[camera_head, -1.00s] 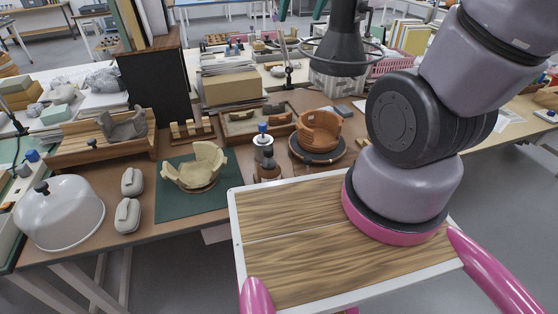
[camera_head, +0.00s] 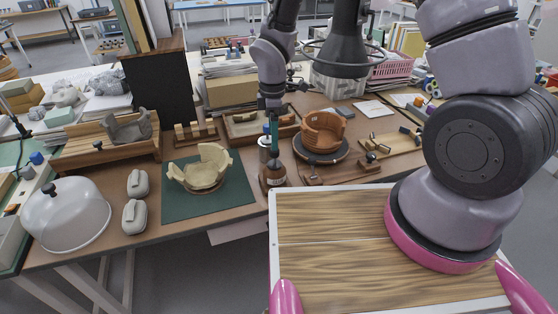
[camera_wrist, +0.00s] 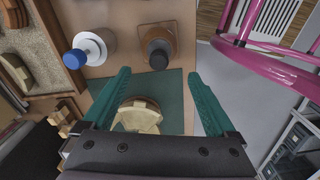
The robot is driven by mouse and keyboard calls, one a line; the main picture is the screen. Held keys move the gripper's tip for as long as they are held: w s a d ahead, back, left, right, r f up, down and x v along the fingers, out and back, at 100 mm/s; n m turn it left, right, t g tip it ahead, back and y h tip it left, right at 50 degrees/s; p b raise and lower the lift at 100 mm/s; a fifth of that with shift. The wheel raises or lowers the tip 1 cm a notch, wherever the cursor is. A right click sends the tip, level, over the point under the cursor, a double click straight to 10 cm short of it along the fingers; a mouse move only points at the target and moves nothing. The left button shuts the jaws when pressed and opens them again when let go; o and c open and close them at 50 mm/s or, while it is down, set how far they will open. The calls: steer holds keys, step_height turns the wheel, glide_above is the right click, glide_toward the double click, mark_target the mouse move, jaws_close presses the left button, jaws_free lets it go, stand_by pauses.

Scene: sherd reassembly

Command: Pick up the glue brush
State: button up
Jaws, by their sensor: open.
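A brown pot with a dark knob-like top (camera_head: 274,176) stands on the table near the front edge; it also shows in the wrist view (camera_wrist: 158,47). The dark top may be the glue brush's handle, but I cannot tell for sure. A white bottle with a blue cap (camera_wrist: 88,50) stands beside it; in the head view it is partly hidden behind my fingers. My gripper (camera_wrist: 159,75) points down with its green fingers spread and nothing between them. In the wrist view the pot's top lies just beyond the fingertips, between their lines.
A cream sherd vessel (camera_head: 204,170) sits on a green mat (camera_head: 180,208) to the left. An orange-brown vessel (camera_head: 323,130) stands on a dark turntable to the right, with a wooden board of tools (camera_head: 390,145) beyond. A clear dome (camera_head: 65,212) stands far left.

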mark_target(274, 158)
step_height(274, 158, down, 10)
steer(key=shift+w+r, duration=0.1)
steer(key=shift+r, duration=0.05)
stand_by(0.3)
steer(key=shift+d, duration=0.1)
steer(key=c, duration=1.1)
